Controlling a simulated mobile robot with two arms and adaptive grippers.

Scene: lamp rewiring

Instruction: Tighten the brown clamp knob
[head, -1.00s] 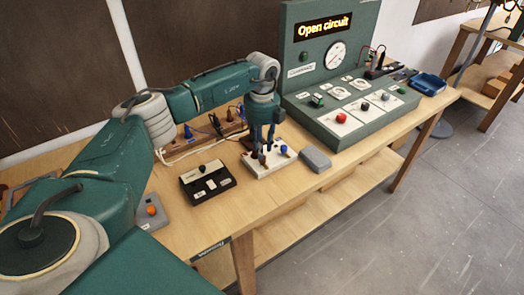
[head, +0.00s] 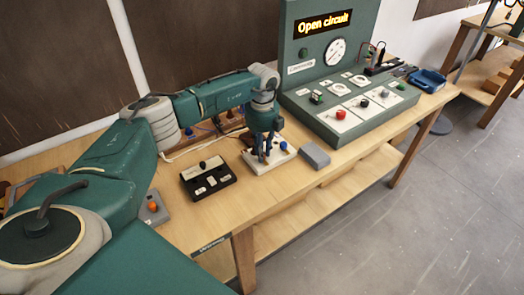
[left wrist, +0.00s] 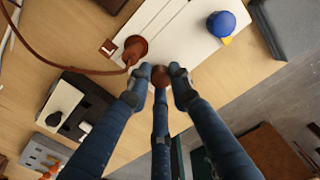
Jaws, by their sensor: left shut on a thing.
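The brown clamp knob (left wrist: 160,75) is a small round cap at the near edge of a white block (left wrist: 178,25). In the left wrist view my left gripper (left wrist: 159,82) has its fingertips closed around the knob. In the head view my left gripper (head: 265,157) reaches down to the same white block (head: 258,167), and its fingers hide the knob there. A blue knob (left wrist: 221,24) stands on the block, apart from the fingers. A brown plug with a cable (left wrist: 134,48) sits beside the clamped knob. My right gripper is in neither view.
A black switch box (head: 209,181) lies left of the block and a grey box (head: 315,155) right of it. The green test console (head: 335,60) reads "Open circuit". Cables run behind the block. Bare table lies in front.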

